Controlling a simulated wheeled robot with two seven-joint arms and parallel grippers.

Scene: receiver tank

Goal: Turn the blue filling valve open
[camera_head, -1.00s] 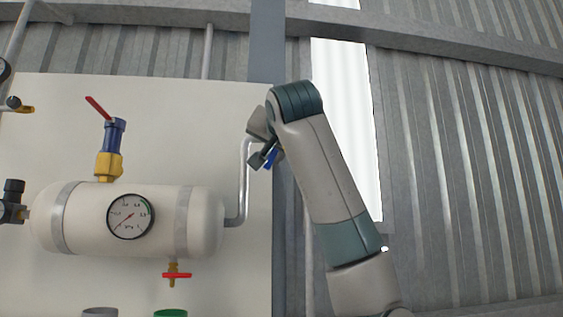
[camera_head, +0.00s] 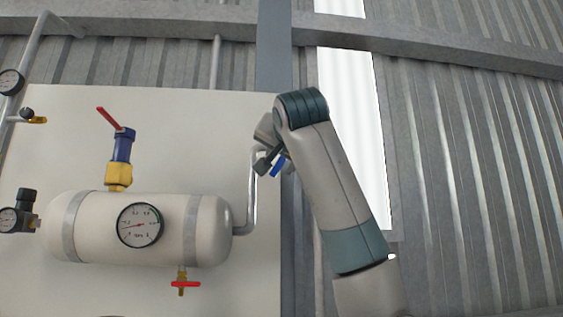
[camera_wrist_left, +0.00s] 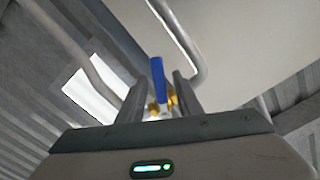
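The blue filling valve shows in the head view as a small blue handle (camera_head: 278,165), right of the pipe at the panel's right edge. Its body is mostly hidden by my left gripper (camera_head: 270,163), which is at the handle. In the left wrist view the blue lever (camera_wrist_left: 159,75) stands between the two dark fingers of my left gripper (camera_wrist_left: 160,92), with brass fittings behind it. The fingers look apart, with narrow gaps beside the lever; contact is hard to judge. My right gripper is not in view.
A white tank (camera_head: 98,228) with a pressure gauge (camera_head: 139,225) is mounted on a pale panel (camera_head: 205,130). A blue and brass valve with a red lever (camera_head: 110,119) stands on top, and a red-handled tap (camera_head: 186,284) hangs below. A grey pipe (camera_head: 251,190) runs to the tank.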

